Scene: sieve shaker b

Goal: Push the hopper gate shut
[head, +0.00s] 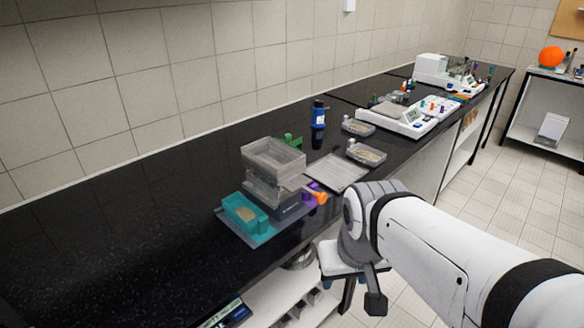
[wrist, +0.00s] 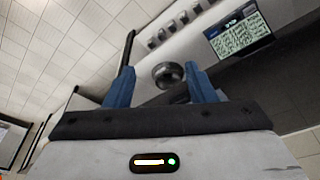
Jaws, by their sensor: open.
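The shaker (head: 290,209) stands on the black bench in the head view, with a clear grey hopper (head: 273,160) on top. A green part (head: 292,141) shows behind the hopper, and a purple part with an orange knob (head: 319,197) sits at its right. I cannot tell which part is the gate or how far it is open. My gripper (head: 343,284) is in front of the bench edge, below the bench top and apart from the shaker. In the wrist view, its blue fingers (wrist: 160,80) are spread and empty.
A teal bin (head: 243,212) sits at the shaker's left. A flat grey tray (head: 338,172), a blue bottle (head: 318,116) and sample trays (head: 366,154) stand behind and right. Under the bench are a metal bowl (wrist: 168,74) and a lit tablet (wrist: 240,36). The bench's left part is clear.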

